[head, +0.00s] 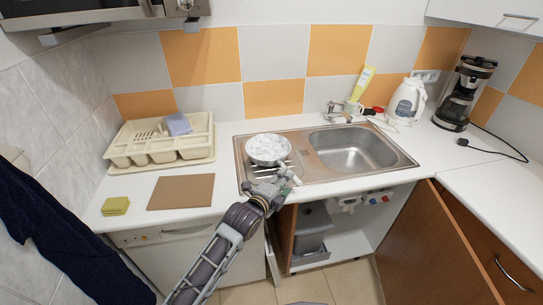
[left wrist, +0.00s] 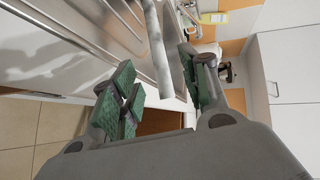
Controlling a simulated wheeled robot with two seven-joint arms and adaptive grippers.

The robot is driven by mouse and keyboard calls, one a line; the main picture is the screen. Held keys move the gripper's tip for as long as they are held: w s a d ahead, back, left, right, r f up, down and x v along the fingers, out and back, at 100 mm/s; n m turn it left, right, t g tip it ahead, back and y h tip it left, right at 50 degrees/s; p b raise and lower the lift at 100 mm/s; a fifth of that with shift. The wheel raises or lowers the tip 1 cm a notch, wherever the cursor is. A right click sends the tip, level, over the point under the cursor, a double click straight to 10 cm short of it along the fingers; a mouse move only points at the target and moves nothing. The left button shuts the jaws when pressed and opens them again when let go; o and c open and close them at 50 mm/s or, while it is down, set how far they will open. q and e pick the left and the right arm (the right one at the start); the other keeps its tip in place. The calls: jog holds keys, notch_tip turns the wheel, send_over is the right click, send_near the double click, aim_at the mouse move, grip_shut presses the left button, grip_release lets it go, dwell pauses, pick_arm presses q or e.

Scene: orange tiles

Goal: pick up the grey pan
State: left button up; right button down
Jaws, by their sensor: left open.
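The grey pan (head: 268,149) sits on the left, drainer side of the steel sink, its round bowl open upward. Its handle appears to point toward the front right. My left gripper (head: 283,180) is at the sink's front edge, just in front of the pan, and partly hides the handle. In the left wrist view my left gripper (left wrist: 155,78) is open, with green pads on its fingers. A grey bar, apparently the pan's handle (left wrist: 157,50), reaches down between the fingers. I cannot tell whether the pads touch it. My right gripper is not in view.
A beige dish rack (head: 160,145) with a purple sponge, a brown board (head: 181,192) and a yellow sponge (head: 115,206) lie left. The sink basin (head: 352,150) is right of the pan. A kettle (head: 406,103) and coffee maker (head: 465,95) stand far right. A cupboard door (head: 430,250) hangs open.

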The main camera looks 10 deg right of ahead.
pick_arm(q)
jog(key=shift+x, duration=1.95)
jog(key=shift+w+d+f, duration=0.2)
jog(key=shift+w+f, duration=0.05)
jog(key=shift+w, duration=0.25)
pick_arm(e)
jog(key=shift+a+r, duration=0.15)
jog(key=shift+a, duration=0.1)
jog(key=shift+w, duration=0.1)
pick_arm(q)
jog(key=c, duration=0.9)
grip_shut()
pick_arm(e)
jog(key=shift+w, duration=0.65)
pick_arm(q)
jog(key=shift+r, duration=0.1)
